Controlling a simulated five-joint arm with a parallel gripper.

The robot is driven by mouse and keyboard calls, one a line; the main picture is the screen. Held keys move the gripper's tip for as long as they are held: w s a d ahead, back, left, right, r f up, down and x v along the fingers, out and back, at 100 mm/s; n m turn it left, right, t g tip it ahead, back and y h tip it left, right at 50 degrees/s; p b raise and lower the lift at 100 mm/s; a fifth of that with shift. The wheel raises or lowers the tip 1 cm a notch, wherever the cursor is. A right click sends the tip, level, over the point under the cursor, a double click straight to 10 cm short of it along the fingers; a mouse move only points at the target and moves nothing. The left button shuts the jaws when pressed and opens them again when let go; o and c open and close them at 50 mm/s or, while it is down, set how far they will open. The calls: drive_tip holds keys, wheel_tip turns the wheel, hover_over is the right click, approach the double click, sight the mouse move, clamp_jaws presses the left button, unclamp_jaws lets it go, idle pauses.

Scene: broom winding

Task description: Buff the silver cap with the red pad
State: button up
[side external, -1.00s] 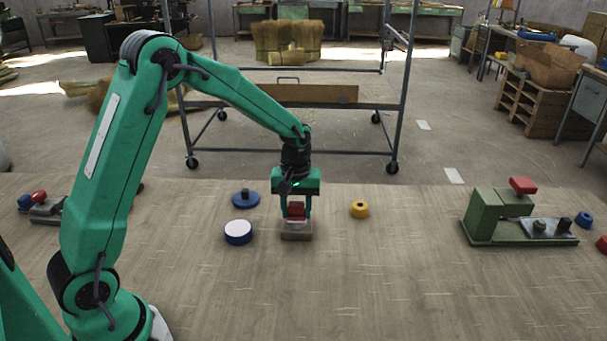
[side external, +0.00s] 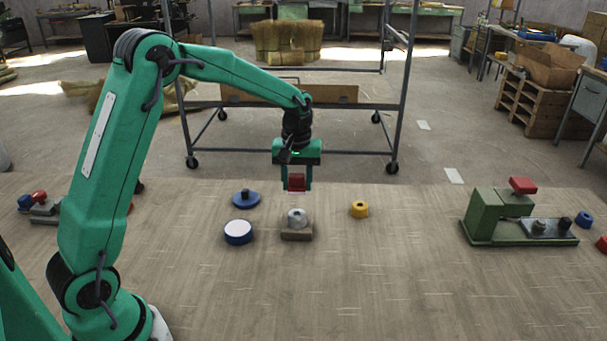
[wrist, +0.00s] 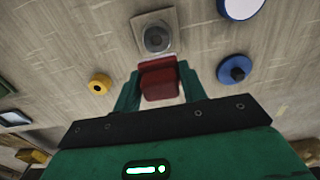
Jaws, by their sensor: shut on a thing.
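The silver cap (side external: 297,217) sits on a small brown block (side external: 297,235) on the table. In the wrist view the cap (wrist: 156,39) shows as a round grey top with a dark centre, just beyond the pad. My gripper (side external: 296,187) is shut on the red pad (side external: 297,182) and holds it above the cap, with a visible gap between them. In the wrist view the red pad (wrist: 158,80) sits between the two green fingers.
A white-topped blue disc (side external: 238,232) and a blue knobbed disc (side external: 246,199) stand left of the block. A yellow ring (side external: 359,209) lies to its right. A green fixture (side external: 500,217) stands farther right. The front of the table is clear.

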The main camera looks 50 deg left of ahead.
drive_tip(key=shift+r, duration=1.25)
